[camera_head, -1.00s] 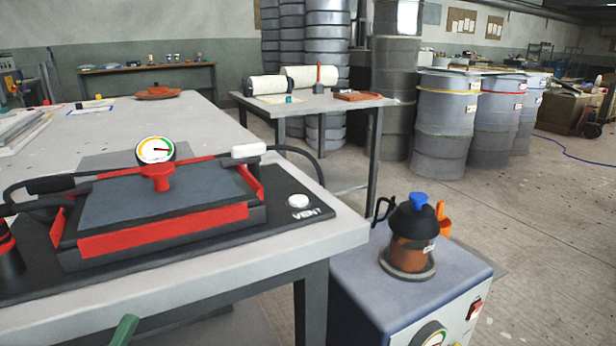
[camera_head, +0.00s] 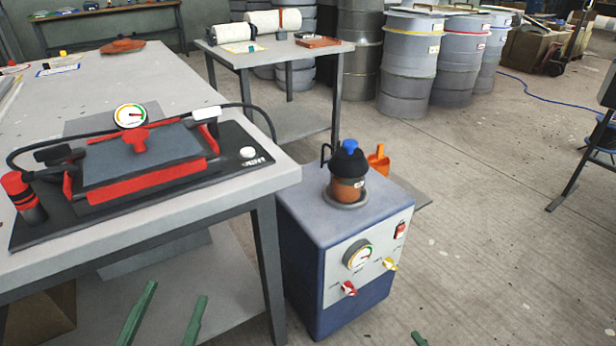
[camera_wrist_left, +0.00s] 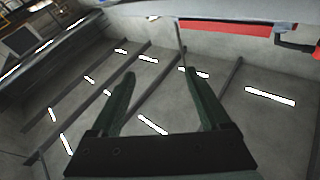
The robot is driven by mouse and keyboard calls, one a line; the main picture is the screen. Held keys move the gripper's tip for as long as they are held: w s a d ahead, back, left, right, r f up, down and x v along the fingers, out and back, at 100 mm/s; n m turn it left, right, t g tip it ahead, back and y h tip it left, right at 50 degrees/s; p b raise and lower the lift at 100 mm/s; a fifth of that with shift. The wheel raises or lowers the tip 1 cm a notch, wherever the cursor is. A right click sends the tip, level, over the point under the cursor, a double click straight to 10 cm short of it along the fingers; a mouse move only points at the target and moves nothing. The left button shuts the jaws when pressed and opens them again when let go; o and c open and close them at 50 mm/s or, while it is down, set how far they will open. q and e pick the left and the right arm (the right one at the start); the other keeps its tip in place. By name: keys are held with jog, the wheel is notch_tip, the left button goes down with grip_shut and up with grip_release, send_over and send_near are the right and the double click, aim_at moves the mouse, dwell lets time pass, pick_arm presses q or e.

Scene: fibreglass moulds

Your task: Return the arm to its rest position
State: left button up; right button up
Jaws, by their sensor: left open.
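My left gripper (camera_head: 165,312) shows at the lower edge of the head view as two green fingers set apart, with nothing between them. They appear in front of the near workbench edge. In the left wrist view the same gripper (camera_wrist_left: 158,76) is open and empty, its fingers spread against a grey background with bright strips. A small green tip (camera_head: 419,338) at the bottom edge of the head view looks like part of my right gripper. The rest of it is out of frame.
The workbench (camera_head: 215,85) bears a red-and-black mould press (camera_head: 140,165) with a gauge. A blue-grey pump cabinet (camera_head: 300,240) carrying a dark-lidded pot (camera_head: 348,180) stands right of it. Grey drums (camera_head: 410,65) stand behind. Open floor (camera_head: 490,240) lies to the right.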

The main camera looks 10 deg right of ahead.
pick_arm(q)
jog(key=s+a+f+n+g+y+p, duration=0.2)
jog(key=s+f+g+y+p, duration=0.1)
jog(key=p, duration=0.8)
jog(key=s+a+f+n+g+y+p, duration=0.1)
jog(key=s+f+n+g+y+p, duration=0.1)
jog(key=g+p, duration=0.5)
jog(key=s+f+n+p, duration=0.1)
jog(key=s+f+p, duration=0.1)
jog(key=p, duration=0.3)
jog(key=shift+s+a+f+g+y+p, duration=0.2)
jog(key=shift+s+a+g+y+p, duration=0.15)
jog(key=shift+s, duration=0.5)
pick_arm(e)
jog(key=s+a+r+m+g, duration=0.2)
jog(key=a+r+m, duration=0.3)
jog(key=r, duration=0.3)
jog(key=s+a+r+m+g, duration=0.2)
jog(key=s+a+r+m, duration=0.2)
jog(key=r+m, duration=0.4)
jog(key=s+a+r+m+g+h, duration=0.1)
jog(key=s+a+r+m+g, duration=0.1)
jog(key=a+r+m, duration=0.4)
notch_tip(320, 180, up, 3)
jog(key=shift+s+r+m+g, duration=0.2)
jog(key=shift+s+m+g, duration=0.2)
jog(key=shift+s+m, duration=0.2)
jog(key=shift+w, duration=0.1)
